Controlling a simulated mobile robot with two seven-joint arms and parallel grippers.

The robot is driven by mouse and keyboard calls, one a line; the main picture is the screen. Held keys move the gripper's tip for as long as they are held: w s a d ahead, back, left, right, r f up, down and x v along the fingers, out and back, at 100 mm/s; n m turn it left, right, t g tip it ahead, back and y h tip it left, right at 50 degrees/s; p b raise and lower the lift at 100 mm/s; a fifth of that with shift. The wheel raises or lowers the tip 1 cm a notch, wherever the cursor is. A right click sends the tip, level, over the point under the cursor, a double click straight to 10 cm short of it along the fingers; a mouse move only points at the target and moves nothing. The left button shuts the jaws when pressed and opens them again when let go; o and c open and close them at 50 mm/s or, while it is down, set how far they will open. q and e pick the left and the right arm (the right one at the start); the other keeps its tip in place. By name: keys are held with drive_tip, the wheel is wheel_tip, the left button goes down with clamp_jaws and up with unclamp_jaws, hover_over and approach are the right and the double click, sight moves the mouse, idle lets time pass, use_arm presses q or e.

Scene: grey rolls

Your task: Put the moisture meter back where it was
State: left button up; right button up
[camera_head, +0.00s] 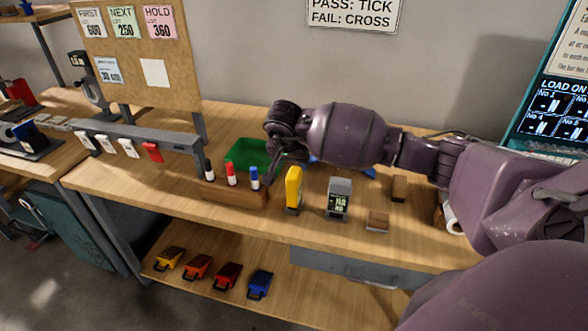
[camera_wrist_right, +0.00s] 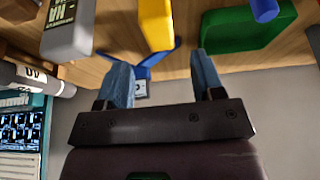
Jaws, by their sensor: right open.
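A grey upright device with a display (camera_head: 339,199) and a yellow upright device (camera_head: 294,188) stand on the bench; I cannot tell for sure which is the moisture meter. In the right wrist view, the grey device (camera_wrist_right: 68,28) is at upper left and the yellow one (camera_wrist_right: 156,22) is at top centre. My right gripper (camera_head: 277,172) is behind the yellow device, near the markers, partly hidden. In the wrist view its blue fingers (camera_wrist_right: 158,62) are apart with nothing clearly held. A blue forked shape (camera_wrist_right: 150,60) shows beyond them. My left gripper is not in view.
A wooden block with several markers (camera_head: 234,193) stands left of the yellow device, with a green box (camera_head: 247,154) behind. Small wooden blocks (camera_head: 377,221) (camera_head: 399,188) lie to the right. A tag rail (camera_head: 128,132) is at left. Coloured items (camera_head: 228,275) lie on the lower shelf.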

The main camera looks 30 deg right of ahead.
drive_tip(key=s+a+f+m+y, duration=0.1)
drive_tip(key=s+a+m+y, duration=0.45)
drive_tip(key=a, duration=0.25)
drive_tip(key=s+a+f+m+t+y, duration=0.1)
drive_tip(key=s+a+m+y, duration=0.35)
drive_tip(key=a+y, duration=0.3)
drive_tip(key=s+a+f+m+y, duration=0.1)
drive_tip(key=s+a+m+y, duration=0.4)
drive_tip(key=a, duration=0.4)
drive_tip(key=s+d+f+m+t+h, duration=0.1)
drive_tip(key=d+f+m+t+h, duration=0.45)
drive_tip(key=m, duration=0.95)
drive_tip(key=d+m+t+h, duration=0.35)
drive_tip(key=m+t, duration=0.45)
drive_tip(key=m, duration=0.6)
drive_tip(key=s+d+f+m+g+h, duration=0.3)
drive_tip(key=s+f+m, duration=0.3)
drive_tip(key=m, duration=0.2)
drive_tip(key=s+d+f+m+g+h, duration=0.2)
drive_tip(key=s+f+m, duration=0.4)
drive_tip(key=m, duration=0.3)
drive_tip(key=shift+s+d+f+g+h, duration=0.25)
drive_tip(key=shift+d+g+h, duration=0.25)
drive_tip(key=shift+d, duration=0.3)
